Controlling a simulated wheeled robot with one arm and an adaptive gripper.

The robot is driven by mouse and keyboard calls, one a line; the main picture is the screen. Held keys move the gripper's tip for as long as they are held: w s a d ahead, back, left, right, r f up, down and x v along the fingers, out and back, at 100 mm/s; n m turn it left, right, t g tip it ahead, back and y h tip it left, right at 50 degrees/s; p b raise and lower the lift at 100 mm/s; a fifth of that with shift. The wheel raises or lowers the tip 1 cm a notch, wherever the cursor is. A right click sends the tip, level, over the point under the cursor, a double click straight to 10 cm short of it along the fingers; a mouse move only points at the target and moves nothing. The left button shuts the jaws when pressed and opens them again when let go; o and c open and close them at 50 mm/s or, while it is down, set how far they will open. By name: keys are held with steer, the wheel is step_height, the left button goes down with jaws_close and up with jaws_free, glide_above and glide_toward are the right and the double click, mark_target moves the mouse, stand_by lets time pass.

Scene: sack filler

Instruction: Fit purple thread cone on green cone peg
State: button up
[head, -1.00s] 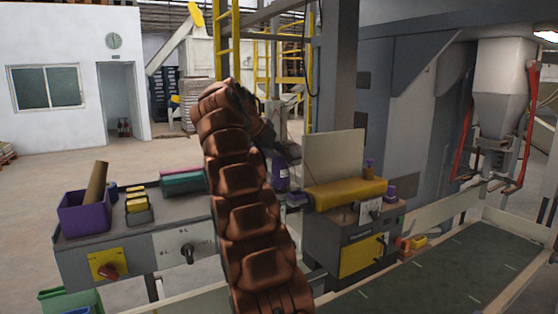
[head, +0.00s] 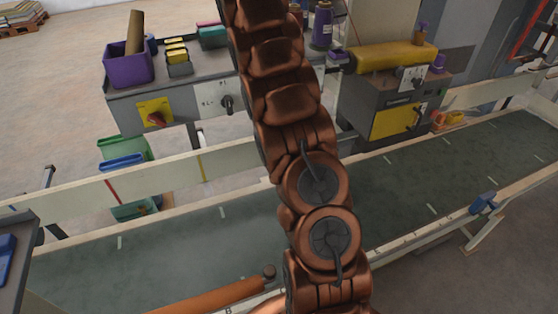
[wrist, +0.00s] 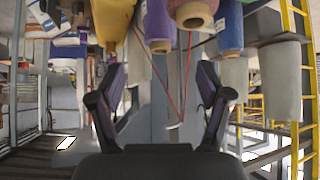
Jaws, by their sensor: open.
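A purple thread cone (head: 321,27) stands upright on the work table in the head view, just right of my arm. In the wrist view a purple cone (wrist: 158,22) hangs into the top of the picture among other coloured cones, its upper part cut off. I cannot tell whether it is the same one. My gripper (wrist: 160,92) is open and empty in the wrist view, its fingers wide apart below the row of cones. In the head view the gripper is out of the picture. I cannot clearly make out the green cone peg.
A purple bin (head: 128,70) stands on the table's left end. A yellow-topped machine (head: 395,57) stands right of my arm. A conveyor belt (head: 200,245) crosses the front. In the wrist view a blue cone (wrist: 229,28) and red threads are close by.

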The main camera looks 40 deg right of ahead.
steer(key=shift+a, duration=0.1)
steer(key=s+a+f+n+y, duration=0.2)
steer(key=s+a+f+n, duration=0.4)
steer(key=a, duration=0.4)
steer(key=s+a+f+n+y, duration=0.2)
steer(key=s+a+f+n, duration=0.15)
steer(key=a+f, duration=0.45)
steer(key=s+a+f+n+g+y, duration=0.1)
steer(key=s+a+f+n+y, duration=0.1)
steer(key=s+a+f, duration=0.7)
steer(key=s+a+f+n+g+y, duration=0.1)
steer(key=s+a+f+n+y, duration=0.2)
steer(key=s+a+f, duration=0.6)
steer(key=s+a+n, duration=0.1)
steer(key=s+n, duration=0.1)
steer(key=s, duration=0.5)
steer(key=shift+s+a+f+g, duration=0.3)
steer(key=shift+s+a+f, duration=0.05)
steer(key=shift+s+f, duration=0.05)
steer(key=shift+n, duration=0.25)
steer(key=shift+c, duration=0.2)
